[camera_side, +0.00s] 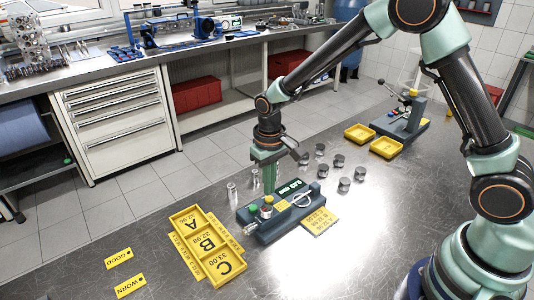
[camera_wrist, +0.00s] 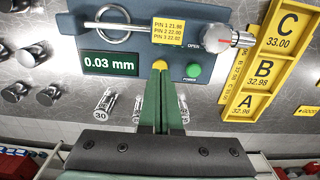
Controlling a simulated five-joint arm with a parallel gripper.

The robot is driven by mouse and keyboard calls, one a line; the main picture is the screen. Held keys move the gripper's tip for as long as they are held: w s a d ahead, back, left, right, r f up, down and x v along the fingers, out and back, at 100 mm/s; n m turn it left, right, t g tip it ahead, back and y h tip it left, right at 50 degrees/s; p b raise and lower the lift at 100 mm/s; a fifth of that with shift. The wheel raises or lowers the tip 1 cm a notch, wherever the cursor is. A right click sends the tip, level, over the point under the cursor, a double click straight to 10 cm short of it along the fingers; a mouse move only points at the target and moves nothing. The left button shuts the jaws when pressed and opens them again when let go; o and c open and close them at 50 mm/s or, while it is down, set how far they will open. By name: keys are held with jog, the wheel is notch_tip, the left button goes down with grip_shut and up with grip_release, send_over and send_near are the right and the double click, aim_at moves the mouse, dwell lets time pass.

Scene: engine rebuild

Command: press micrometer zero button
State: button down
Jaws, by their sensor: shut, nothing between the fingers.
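The micrometer (camera_side: 287,212) is a dark blue-grey bench unit on the metal table. In the wrist view its display (camera_wrist: 111,64) reads 0.03 mm. A yellow button (camera_wrist: 160,64) sits on its near edge, between the display and a green POWER button (camera_wrist: 193,70). My gripper (camera_side: 269,191) is shut and empty, pointing down at the unit. In the wrist view the gripper (camera_wrist: 161,74) has its fingertips right at the yellow button and partly hides it. I cannot tell whether they touch. The side view does not show the yellow button clearly.
The yellow A/B/C tray (camera_side: 207,247) is to the left. Yellow trays (camera_side: 385,148) lie farther back.

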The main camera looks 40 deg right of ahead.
aim_at(269, 198)
jog(key=shift+f, duration=0.1)
dwell(0.5)
jog(key=shift+f, duration=1.4)
jog(key=shift+r, duration=3.1)
jog(key=shift+r, duration=0.25)
jog(key=s+d+r+t, duration=0.2)
jog(key=s+d+r, duration=0.2)
jog(key=s+r, duration=0.3)
jog(key=s+d+r+t, duration=0.3)
jog(key=s+d+r, duration=0.2)
jog(key=s+r, duration=0.2)
jog(key=shift+r+t, duration=0.3)
jog(key=shift+r, duration=0.8)
